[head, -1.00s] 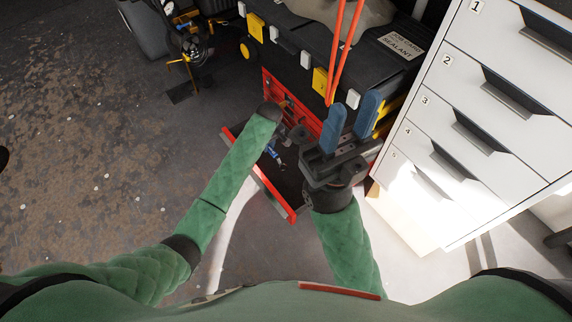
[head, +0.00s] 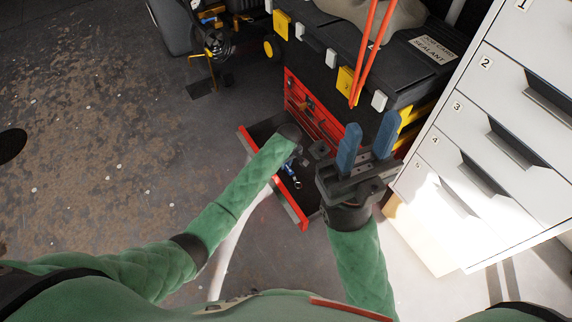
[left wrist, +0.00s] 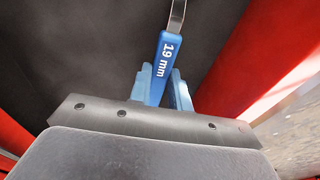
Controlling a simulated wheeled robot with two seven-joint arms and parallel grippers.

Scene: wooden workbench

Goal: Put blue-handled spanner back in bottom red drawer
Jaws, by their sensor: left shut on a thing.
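The blue-handled spanner (left wrist: 167,52) is in the left wrist view, its handle marked "19 mm" and its metal shaft running up out of the picture. My left gripper (left wrist: 161,88) is shut on the handle. In the head view, the spanner (head: 296,183) shows as a small blue and silver shape below my left wrist, over the dark inside of the open bottom red drawer (head: 289,206). I cannot tell whether it touches the drawer floor. My left wrist hides much of the gripper there. My right gripper (head: 367,143) is open and empty, right of the drawer.
Red closed drawers (head: 318,122) rise behind the open one, under a black case (head: 345,65) with yellow and white latches. A white numbered drawer cabinet (head: 490,130) stands at the right. The floor left of the drawer is clear.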

